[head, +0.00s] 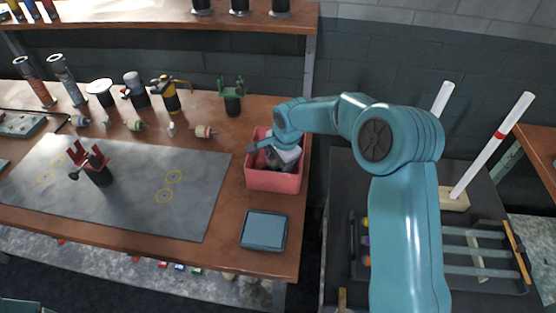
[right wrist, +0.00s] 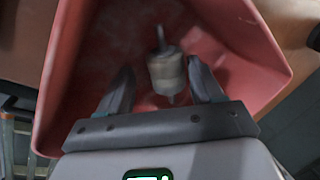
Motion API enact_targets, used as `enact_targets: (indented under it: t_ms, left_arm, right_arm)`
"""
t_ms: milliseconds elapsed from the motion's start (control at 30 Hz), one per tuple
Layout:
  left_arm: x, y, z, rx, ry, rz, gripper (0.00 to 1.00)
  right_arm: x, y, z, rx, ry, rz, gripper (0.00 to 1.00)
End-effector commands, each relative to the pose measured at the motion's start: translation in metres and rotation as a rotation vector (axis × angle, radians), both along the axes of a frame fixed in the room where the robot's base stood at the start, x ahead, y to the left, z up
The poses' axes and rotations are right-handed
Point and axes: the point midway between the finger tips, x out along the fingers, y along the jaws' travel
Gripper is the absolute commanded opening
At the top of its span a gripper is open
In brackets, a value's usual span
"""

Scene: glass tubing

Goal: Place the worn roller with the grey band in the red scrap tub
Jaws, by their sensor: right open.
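The red scrap tub (head: 272,181) stands on the right end of the wooden bench. My right gripper (head: 277,152) reaches down into it. In the right wrist view the tub's red walls (right wrist: 85,55) surround my open right gripper (right wrist: 160,78). A pale, greyish roller (right wrist: 166,71) with thin end pins is inside the tub, between the spread fingers, with gaps on both sides. I cannot make out a distinct band on it or tell whether it touches the tub floor. In the head view the gripper hides the tub's inside. My left gripper is not in view.
Several small rollers, one with a red band (head: 205,131), lie along the bench behind the grey mat (head: 125,190). A dark red forked stand (head: 95,168) is on the mat. A blue-grey square pad (head: 264,230) lies in front of the tub.

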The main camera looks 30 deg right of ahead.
Motion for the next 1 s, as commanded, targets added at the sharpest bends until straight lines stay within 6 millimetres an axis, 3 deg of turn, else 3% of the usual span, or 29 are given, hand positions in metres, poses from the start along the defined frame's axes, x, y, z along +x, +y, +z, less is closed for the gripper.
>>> enact_targets:
  t_ms: [233, 700, 1000]
  left_arm:
    - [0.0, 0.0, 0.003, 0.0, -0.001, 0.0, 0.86]
    - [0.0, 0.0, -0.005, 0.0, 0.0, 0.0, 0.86]
    - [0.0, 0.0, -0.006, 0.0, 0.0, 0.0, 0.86]
  right_arm:
    - [-0.001, 0.0, 0.008, -0.001, -0.003, 0.0, 0.66]
    - [-0.025, -0.003, 0.103, 0.0, -0.005, 0.0, 0.66]
    - [-0.031, -0.004, 0.119, 0.0, 0.0, 0.0, 0.66]
